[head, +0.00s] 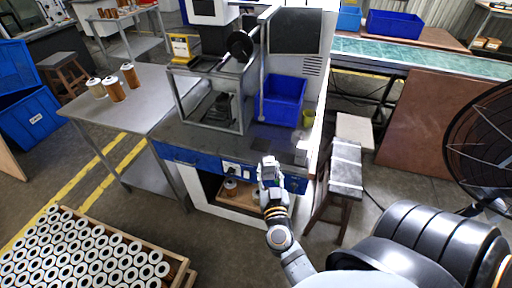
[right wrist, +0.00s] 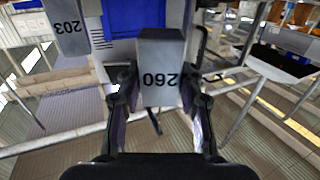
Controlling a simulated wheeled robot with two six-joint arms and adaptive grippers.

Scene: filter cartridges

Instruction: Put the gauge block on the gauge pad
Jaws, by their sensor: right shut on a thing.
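The gauge block is a grey block marked 260 (right wrist: 161,72), seen upside down between the fingers of my right gripper in the right wrist view. My right gripper (right wrist: 158,105) is shut on it. In the head view my right gripper (head: 269,172) is at the front edge of the grey workbench (head: 205,140), and the block is too small there to make out clearly. I cannot pick out the gauge pad with certainty. My left gripper is not in view.
A blue bin (head: 283,100) stands on the workbench, right of a metal frame (head: 212,105). A stool (head: 345,165) stands to the right. Several filter cartridges fill a crate (head: 180,272) at lower left. A grey part marked 203 (right wrist: 67,27) shows in the right wrist view.

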